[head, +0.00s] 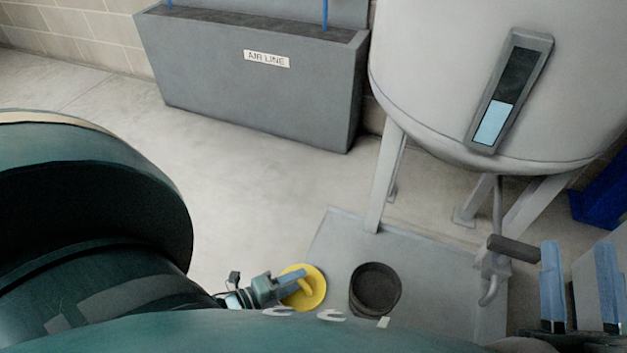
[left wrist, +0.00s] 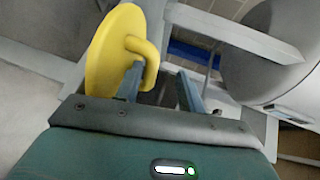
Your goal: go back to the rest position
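My left gripper (head: 294,281) is low in the middle of the head view, at a yellow disc (head: 318,291) with a bent handle. In the left wrist view its two fingers (left wrist: 160,88) stand apart. The yellow disc (left wrist: 103,55) is at their left there, and the end of its handle (left wrist: 150,58) reaches beside the left finger, partly into the gap. I cannot tell whether they touch. My right gripper (head: 580,285) is at the right edge of the head view, its two fingers apart with nothing between them.
A black round container (head: 375,290) stands on a grey platform (head: 335,245). A pale tank (head: 440,75) on legs has a tap (head: 492,272) below it, close to my right gripper. A grey AIR LINE box (head: 260,95) stands behind. The floor (head: 225,185) at left is clear.

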